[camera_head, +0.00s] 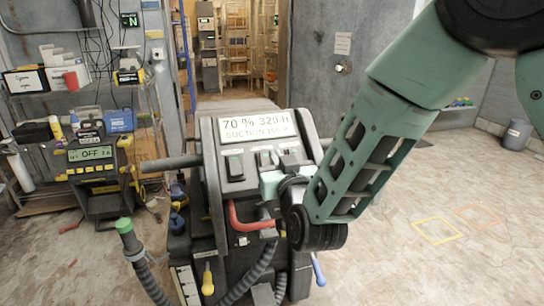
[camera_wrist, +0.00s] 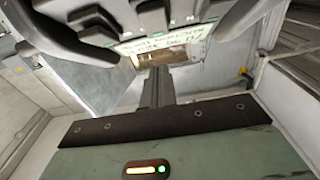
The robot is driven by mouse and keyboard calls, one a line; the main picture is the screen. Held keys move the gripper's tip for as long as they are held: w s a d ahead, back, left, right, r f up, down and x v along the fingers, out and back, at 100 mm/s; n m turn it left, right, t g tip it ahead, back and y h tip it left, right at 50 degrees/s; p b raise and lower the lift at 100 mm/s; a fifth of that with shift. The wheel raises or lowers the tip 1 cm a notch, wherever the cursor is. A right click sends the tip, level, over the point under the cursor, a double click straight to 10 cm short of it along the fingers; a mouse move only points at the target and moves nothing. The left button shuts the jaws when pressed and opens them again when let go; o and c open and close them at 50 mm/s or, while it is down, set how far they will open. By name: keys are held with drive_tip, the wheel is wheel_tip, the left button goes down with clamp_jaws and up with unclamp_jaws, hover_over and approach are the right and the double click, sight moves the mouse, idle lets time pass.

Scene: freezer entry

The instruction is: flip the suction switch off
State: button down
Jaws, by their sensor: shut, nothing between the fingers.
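A grey floor machine stands in the middle of the head view, with a lit display (camera_head: 256,127) reading "70 %", "320 H" and "SUCTION" plus a word I cannot read surely. The display also shows upside down in the wrist view (camera_wrist: 175,38). Below it a dark rocker switch (camera_head: 235,166) is clear on the left of the panel. Another switch (camera_head: 264,158) sits right of it, just above my gripper. My gripper (camera_head: 275,178) is shut and empty, low over the right half of the panel. It partly hides the controls there; whether it touches one I cannot tell.
A handle bar (camera_head: 172,163) sticks out left of the panel. A second machine (camera_head: 92,155) with a display reading "OFF" stands at left by a cluttered shelf. The floor at right (camera_head: 440,195) is mostly free.

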sight(267, 152)
drive_tip(key=shift+w+a+f+p, duration=0.1)
drive_tip(key=shift+w+a+f, duration=0.1)
drive_tip(key=shift+w+f, duration=0.35)
drive_tip(key=shift+w+a+f+p, duration=0.15)
drive_tip(key=shift+w+f, duration=0.15)
drive_tip(key=shift+w, duration=0.45)
drive_tip(key=shift+w+a+f+p, duration=0.1)
drive_tip(key=shift+w+a+f, duration=0.1)
drive_tip(key=shift+w+f, duration=0.35)
drive_tip(key=shift+w+r, duration=0.1)
drive_tip(key=shift+w+r+p, duration=0.15)
drive_tip(key=shift+p, duration=0.2)
drive_tip(key=shift+f, duration=0.25)
drive_tip(key=shift+r, duration=0.15)
